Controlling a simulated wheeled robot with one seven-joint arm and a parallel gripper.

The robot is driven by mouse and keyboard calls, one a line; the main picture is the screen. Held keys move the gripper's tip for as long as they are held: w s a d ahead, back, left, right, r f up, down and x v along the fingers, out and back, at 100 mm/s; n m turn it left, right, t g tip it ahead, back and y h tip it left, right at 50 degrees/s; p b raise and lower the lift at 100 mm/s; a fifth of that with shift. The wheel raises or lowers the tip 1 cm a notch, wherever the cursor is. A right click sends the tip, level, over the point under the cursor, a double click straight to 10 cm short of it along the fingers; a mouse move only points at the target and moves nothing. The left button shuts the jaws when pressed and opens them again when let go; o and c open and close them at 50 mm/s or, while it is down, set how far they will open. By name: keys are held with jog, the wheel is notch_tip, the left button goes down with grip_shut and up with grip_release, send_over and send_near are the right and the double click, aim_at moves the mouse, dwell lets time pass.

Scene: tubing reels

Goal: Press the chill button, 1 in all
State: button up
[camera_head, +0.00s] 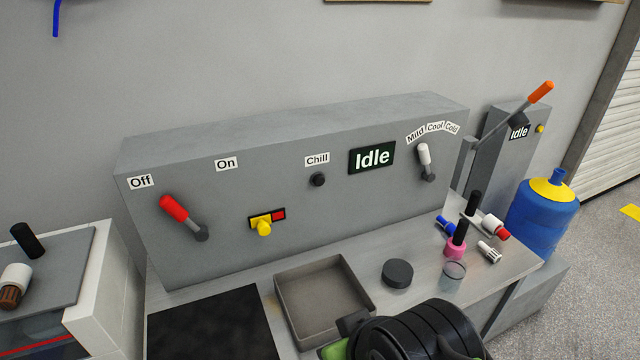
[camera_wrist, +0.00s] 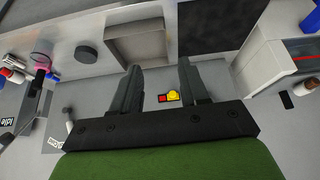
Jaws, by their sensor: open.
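The chill button (camera_head: 318,180) is a small round black knob on the grey panel (camera_head: 240,215), under the white "Chill" label (camera_head: 317,159). The dark display (camera_head: 372,158) to its right reads "Idle". My gripper (camera_wrist: 158,65) is open and empty in the wrist view, its two dark fingers apart. In the head view, my arm is low at the bottom, below the panel and apart from the button. I cannot make out the button in the wrist view; my gripper body seems to cover that part of the panel.
On the panel are a red-handled lever (camera_head: 175,208), a yellow knob (camera_head: 264,226) and a white-tipped selector (camera_head: 424,155). An open grey tray (camera_head: 283,312), a black disc (camera_head: 397,273) and several small fittings lie on the bench. A blue bottle (camera_head: 540,215) stands right.

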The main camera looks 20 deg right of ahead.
grip_shut()
dwell(1.4)
